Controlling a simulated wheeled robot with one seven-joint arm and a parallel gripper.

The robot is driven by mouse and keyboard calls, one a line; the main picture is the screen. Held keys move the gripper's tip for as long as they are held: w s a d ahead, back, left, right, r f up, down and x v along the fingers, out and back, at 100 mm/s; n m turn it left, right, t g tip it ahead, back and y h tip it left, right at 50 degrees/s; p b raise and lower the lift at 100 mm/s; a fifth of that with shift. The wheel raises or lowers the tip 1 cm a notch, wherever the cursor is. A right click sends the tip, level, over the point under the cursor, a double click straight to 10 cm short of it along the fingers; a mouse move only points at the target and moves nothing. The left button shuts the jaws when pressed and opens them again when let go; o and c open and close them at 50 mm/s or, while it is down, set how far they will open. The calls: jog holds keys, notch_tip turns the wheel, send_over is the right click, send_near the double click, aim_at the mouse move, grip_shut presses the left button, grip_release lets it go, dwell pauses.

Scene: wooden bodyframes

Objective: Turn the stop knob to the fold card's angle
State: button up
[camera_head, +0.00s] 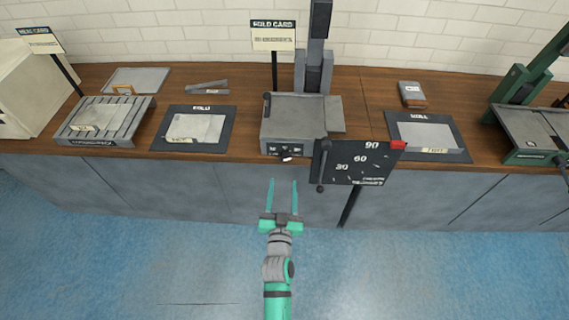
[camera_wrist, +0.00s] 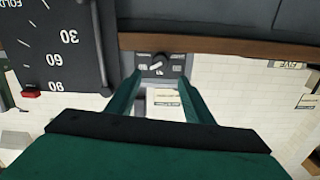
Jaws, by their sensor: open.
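The fold card (camera_head: 273,42) stands on a post at the back of the bench; its smaller text is too small to read. In front of it is a grey folding machine (camera_head: 305,112) with a dark front panel. A small pale knob (camera_head: 287,158) sits on that panel; the wrist view also shows the knob (camera_wrist: 157,63), with its bar tilted and small marks around it. My gripper (camera_head: 283,182) is open and empty, in front of the panel. In the wrist view its fingertips (camera_wrist: 160,78) spread either side of the knob's line, apart from it.
A dark angle board (camera_head: 345,170) marked 30, 60 and 90 hangs right of the knob, with a red marker (camera_head: 398,145) by 90 and a dark lever (camera_head: 322,165) at its left edge. Mats with grey sheets lie on the bench (camera_head: 240,142) to both sides. The floor in front is clear.

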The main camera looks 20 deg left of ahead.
aim_at(285, 160)
jog(key=x, duration=1)
jog(key=shift+w, duration=0.1)
jog(key=c, duration=1)
jog(key=shift+c, duration=0.2)
